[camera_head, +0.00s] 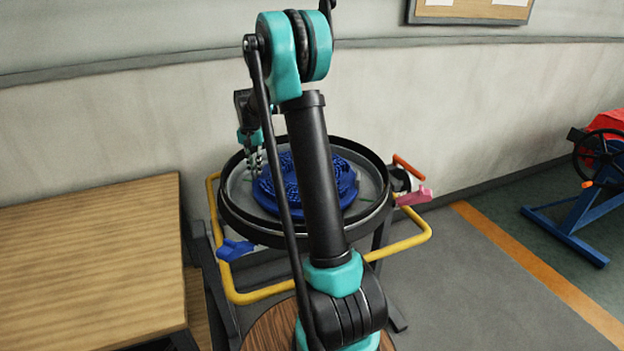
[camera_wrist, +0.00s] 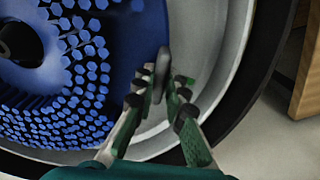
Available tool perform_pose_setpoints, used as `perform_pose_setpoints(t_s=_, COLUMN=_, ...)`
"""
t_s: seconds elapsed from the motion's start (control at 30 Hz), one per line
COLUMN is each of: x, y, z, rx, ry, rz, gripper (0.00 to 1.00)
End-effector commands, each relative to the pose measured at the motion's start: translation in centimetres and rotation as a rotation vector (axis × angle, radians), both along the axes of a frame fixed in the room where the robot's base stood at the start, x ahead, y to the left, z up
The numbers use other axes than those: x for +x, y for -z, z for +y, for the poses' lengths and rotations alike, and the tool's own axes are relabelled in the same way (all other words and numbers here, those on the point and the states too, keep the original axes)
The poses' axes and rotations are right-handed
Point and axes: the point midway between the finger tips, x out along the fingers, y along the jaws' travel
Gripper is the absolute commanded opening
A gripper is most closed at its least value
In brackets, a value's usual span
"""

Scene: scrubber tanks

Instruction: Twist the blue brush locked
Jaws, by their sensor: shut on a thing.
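The blue brush (camera_head: 349,184) is a round disc with raised bristle tufts. It lies inside a shallow round housing with a black rim (camera_head: 232,209). My arm crosses in front of the brush in the head view and hides its middle. My gripper (camera_head: 254,163) is at the left edge of the brush, fingers pointing down. In the wrist view my gripper (camera_wrist: 161,88) is shut on a small dark grey tab (camera_wrist: 162,65) at the outer edge of the blue brush (camera_wrist: 88,68). The pale inner floor of the housing shows beside the tab.
A yellow tube frame (camera_head: 410,243) surrounds the housing, with a blue pedal-like part (camera_head: 235,249) at left and a pink one (camera_head: 415,196) at right. A wooden table (camera_head: 90,260) stands close at left.

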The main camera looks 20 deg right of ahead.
Motion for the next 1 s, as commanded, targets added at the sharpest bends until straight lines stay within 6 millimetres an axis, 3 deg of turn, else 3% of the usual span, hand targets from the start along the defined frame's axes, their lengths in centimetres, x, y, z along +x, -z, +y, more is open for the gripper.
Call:
perform_pose_setpoints(t_s=0.9, x=1.3, y=0.0, z=-0.8, rx=0.002, ry=0.086, rz=0.001, gripper=0.0)
perform_pose_setpoints(t_s=0.93, x=1.4, y=0.0, z=-0.8, rx=0.002, ry=0.089, rz=0.001, gripper=0.13)
perform_pose_setpoints(t_s=1.0, x=1.3, y=0.0, z=-0.8, rx=0.001, ry=0.088, rz=0.001, gripper=0.22)
